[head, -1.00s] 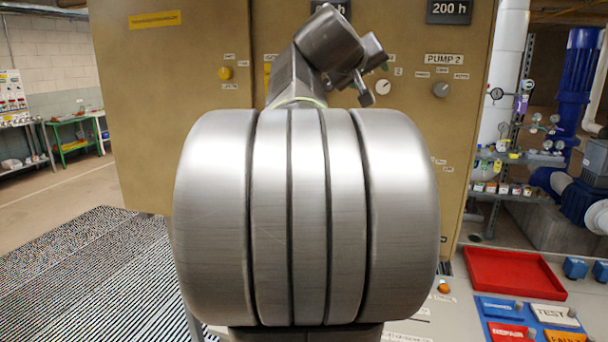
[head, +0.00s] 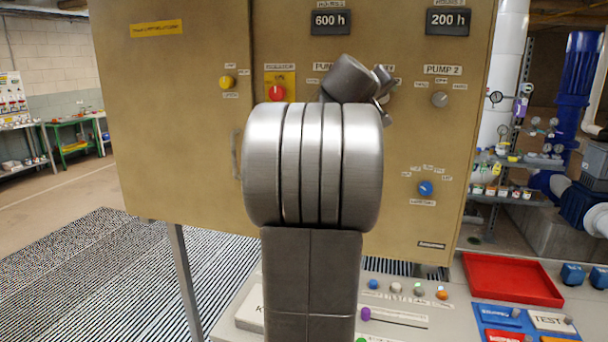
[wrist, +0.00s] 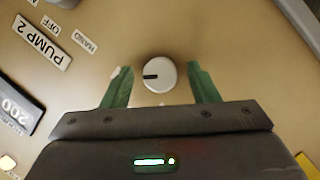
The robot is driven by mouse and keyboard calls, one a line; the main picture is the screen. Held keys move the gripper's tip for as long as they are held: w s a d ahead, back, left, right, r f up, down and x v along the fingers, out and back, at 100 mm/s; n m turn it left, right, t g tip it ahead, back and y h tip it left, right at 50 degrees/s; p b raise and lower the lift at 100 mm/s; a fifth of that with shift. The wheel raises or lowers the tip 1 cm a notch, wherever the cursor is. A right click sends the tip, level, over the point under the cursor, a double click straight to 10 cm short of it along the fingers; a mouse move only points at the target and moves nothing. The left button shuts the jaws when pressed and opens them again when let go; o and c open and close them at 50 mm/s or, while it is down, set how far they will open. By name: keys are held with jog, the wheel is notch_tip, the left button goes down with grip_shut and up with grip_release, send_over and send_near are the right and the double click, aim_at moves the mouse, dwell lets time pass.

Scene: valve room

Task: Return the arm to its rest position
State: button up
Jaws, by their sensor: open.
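My arm (head: 312,165) stands in the middle of the head view, folded up in front of the tan cabinet (head: 190,130). My gripper (head: 382,86) is partly seen at its upper right, close to the panel. In the wrist view my gripper (wrist: 159,68) is open, its two green fingers apart and nothing held. A round white knob with a dark mark (wrist: 159,73) appears between the fingertips. I cannot tell how far it stands from them. In the head view this knob is mostly hidden behind the gripper.
Left of the arm are a yellow knob (head: 227,82) and a red button (head: 278,93). The PUMP 2 knob (head: 440,99) and a blue knob (head: 425,188) are on the right. Below lies a desk with small buttons (head: 419,290) and a red tray (head: 511,278).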

jog(key=shift+f+n+t+h+b, duration=0.15)
jog(key=shift+n+t+h, duration=0.45)
jog(key=shift+n, duration=1.9)
jog(key=shift+f+n+t+h+b, duration=0.1)
jog(key=shift+n+t+h, duration=0.5)
jog(key=shift+n, duration=1.9)
jog(key=shift+f+n+t+h+b, duration=0.25)
jog(key=shift+n+t, duration=0.65)
jog(key=shift+n, duration=1.6)
jog(key=shift+r, duration=0.1)
